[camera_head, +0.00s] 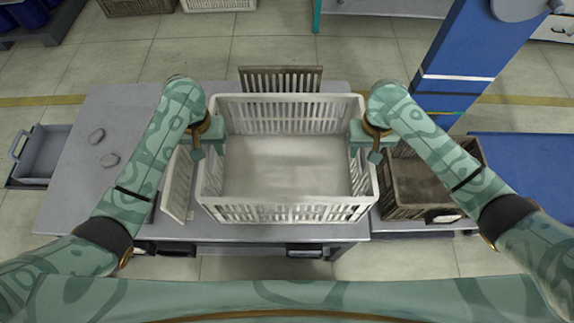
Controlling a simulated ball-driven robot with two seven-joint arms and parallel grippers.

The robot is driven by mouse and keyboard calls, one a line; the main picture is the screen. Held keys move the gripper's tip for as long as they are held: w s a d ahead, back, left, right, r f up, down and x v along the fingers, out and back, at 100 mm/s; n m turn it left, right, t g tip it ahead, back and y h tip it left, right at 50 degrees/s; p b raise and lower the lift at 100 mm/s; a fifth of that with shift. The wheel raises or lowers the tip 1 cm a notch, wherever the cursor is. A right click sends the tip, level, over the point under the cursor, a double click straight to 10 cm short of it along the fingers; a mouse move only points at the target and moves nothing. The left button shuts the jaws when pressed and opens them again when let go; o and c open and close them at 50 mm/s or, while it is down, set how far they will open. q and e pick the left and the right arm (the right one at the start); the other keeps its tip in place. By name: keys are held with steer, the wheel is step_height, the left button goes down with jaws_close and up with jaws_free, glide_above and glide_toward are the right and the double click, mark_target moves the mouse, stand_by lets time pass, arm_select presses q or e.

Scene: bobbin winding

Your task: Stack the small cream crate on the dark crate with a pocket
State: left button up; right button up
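The small cream crate (285,213) is in the middle of the view, open at the top and empty, with slatted walls. My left gripper (207,142) is at the top of its left wall. My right gripper (366,142) is at the top of its right wall. Both overlap the wall rims, but how their fingers close there is hidden. I cannot tell whether the crate rests on the grey table or hangs just above it. The dark crate (408,213), brown, upright and open, stands to the right, partly behind my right arm, with a pale patch on its front.
The grey table (95,195) has two small grey pieces (103,147) on its left. A cream slatted panel (177,185) stands close left of the cream crate; a dark slatted panel (280,78) is behind it. A blue post (460,60) rises at the right. A grey bin (42,150) is far left.

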arm_select(q)
steer(key=shift+f, duration=0.1)
arm_select(e)
steer(key=shift+f, duration=0.1)
arm_select(q)
jaws_close()
arm_select(e)
jaws_close()
stand_by(1.1)
